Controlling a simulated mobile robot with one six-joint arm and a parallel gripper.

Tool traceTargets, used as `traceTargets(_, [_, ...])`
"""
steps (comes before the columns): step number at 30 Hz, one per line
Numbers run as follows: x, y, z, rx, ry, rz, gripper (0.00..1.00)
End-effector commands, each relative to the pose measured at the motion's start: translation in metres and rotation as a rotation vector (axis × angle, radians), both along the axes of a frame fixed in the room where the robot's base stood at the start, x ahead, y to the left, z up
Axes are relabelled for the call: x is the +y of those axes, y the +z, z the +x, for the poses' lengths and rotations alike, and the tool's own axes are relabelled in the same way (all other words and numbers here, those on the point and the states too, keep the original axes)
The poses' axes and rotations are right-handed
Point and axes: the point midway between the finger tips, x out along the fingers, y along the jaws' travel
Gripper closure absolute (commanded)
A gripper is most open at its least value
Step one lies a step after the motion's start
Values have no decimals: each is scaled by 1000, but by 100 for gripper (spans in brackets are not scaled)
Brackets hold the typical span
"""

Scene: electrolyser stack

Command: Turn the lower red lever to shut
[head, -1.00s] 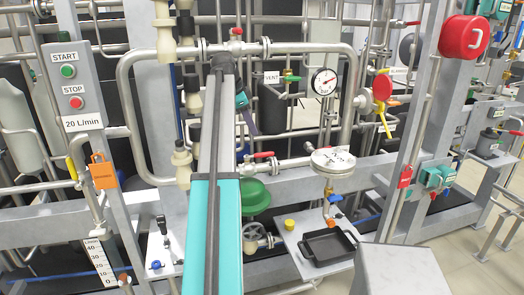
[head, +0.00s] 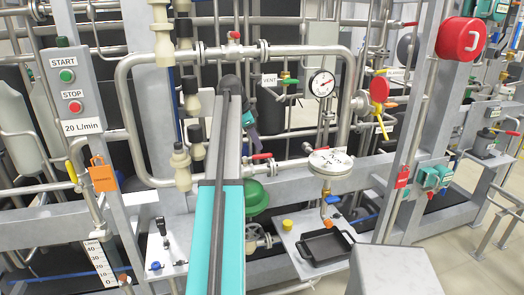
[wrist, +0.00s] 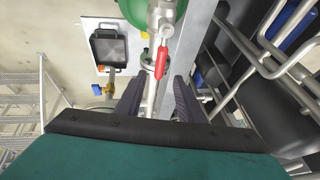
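The lower red lever (head: 261,156) sits on a valve in the pipe right of my arm, above the green dome (head: 257,197). In the head view it lies roughly level, along the pipe. In the wrist view the red lever (wrist: 161,64) is near the top middle, just beyond my fingertips. My gripper (wrist: 158,98) is open, with its two dark fingers apart and nothing seen between them but the pipe behind. In the head view my gripper (head: 250,130) is partly hidden by my arm, a little above the lever.
Another red lever (head: 234,36) is on the upper pipe. A pressure gauge (head: 322,84) and a green vent handle (head: 290,81) are above. A black tray (head: 324,247) lies below right.

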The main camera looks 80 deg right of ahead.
Motion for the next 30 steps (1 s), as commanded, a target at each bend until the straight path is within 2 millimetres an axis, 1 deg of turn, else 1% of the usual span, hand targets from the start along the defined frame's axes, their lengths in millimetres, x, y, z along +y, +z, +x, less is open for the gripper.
traceTargets(12, [-16, -44, -15, 0, -2, 3, 65])
traceTargets(18, [-21, -58, -19, 0, -2, 1, 65])
traceTargets(22, [-22, -63, -20, 0, -2, 1, 65])
traceTargets(30, [-23, -64, -21, 0, -2, 0, 65])
